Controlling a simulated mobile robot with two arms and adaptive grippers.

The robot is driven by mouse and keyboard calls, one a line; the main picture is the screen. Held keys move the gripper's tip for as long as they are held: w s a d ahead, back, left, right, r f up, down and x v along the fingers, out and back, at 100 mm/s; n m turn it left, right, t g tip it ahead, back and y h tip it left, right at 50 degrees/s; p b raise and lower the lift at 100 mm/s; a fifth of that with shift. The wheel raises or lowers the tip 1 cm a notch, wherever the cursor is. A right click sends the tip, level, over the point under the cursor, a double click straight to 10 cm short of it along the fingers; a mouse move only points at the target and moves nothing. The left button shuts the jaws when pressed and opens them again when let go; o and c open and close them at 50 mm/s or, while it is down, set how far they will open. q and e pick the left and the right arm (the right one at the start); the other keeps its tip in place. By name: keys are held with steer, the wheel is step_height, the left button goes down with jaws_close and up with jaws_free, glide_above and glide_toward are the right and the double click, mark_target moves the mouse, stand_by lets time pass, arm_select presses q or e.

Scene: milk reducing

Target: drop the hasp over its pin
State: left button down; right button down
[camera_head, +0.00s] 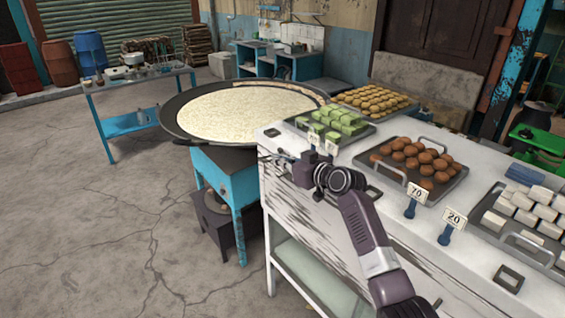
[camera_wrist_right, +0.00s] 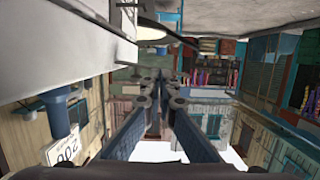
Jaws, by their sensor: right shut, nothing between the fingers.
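My right gripper (camera_head: 281,163) is at the left end of the white counter, by its upper front edge. Its two long fingers are shut with nothing between them, and they also show in the right wrist view (camera_wrist_right: 155,82). No pin can be made out, and my right arm covers part of the counter front. My left gripper is not in view.
The white counter (camera_head: 305,217) carries trays of green sweets (camera_head: 337,120), brown balls (camera_head: 420,160) and white blocks (camera_head: 530,211). Price tags (camera_head: 417,192) stand along its front edge. A wide pan (camera_head: 245,109) of milk is on a blue stand beside it.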

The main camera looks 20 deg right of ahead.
step_height(320, 180, down, 6)
steer(key=n+t+h+b, duration=0.2)
steer(key=n+h+b, duration=0.1)
steer(key=n+b, duration=0.3)
steer(key=d+n, duration=0.1)
steer(key=n, duration=0.1)
steer(key=shift+w+f+n+b, duration=0.2)
steer(key=shift+n+b, duration=0.1)
steer(key=shift+n, duration=0.1)
steer(key=shift+f, duration=0.1)
stand_by(0.6)
